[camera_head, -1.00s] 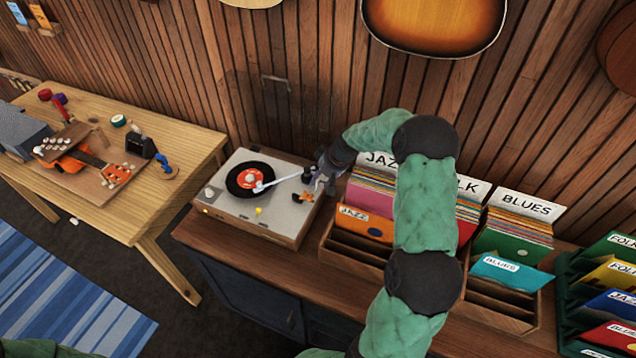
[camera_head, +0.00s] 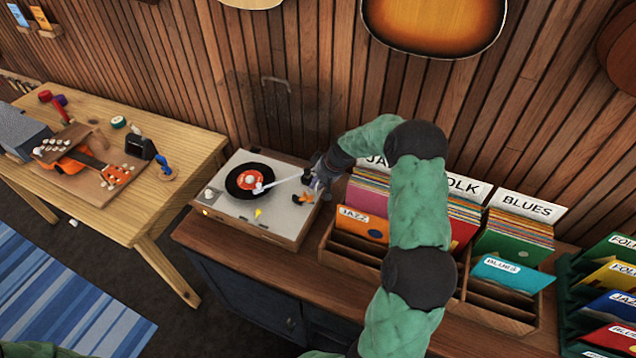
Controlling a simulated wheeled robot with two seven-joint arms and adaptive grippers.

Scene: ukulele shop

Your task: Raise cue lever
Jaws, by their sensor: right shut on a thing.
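The turntable (camera_head: 237,208) stands on the dark wooden cabinet, with a black record (camera_head: 237,187) with a red label on its platter. The white tonearm (camera_head: 284,182) reaches from its pivot at the right to the record, its head over the label's edge. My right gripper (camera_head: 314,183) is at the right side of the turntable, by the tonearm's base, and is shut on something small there. The cue lever is hidden by the fingers or too small to make out. An orange piece (camera_head: 303,198) shows just below the fingers. My left gripper is out of view.
A wooden record crate (camera_head: 333,258) with jazz, folk and blues dividers stands right of the turntable, under my right arm. A workbench (camera_head: 188,137) with an orange ukulele (camera_head: 82,160) is at left. Green record racks (camera_head: 567,290) are at far right.

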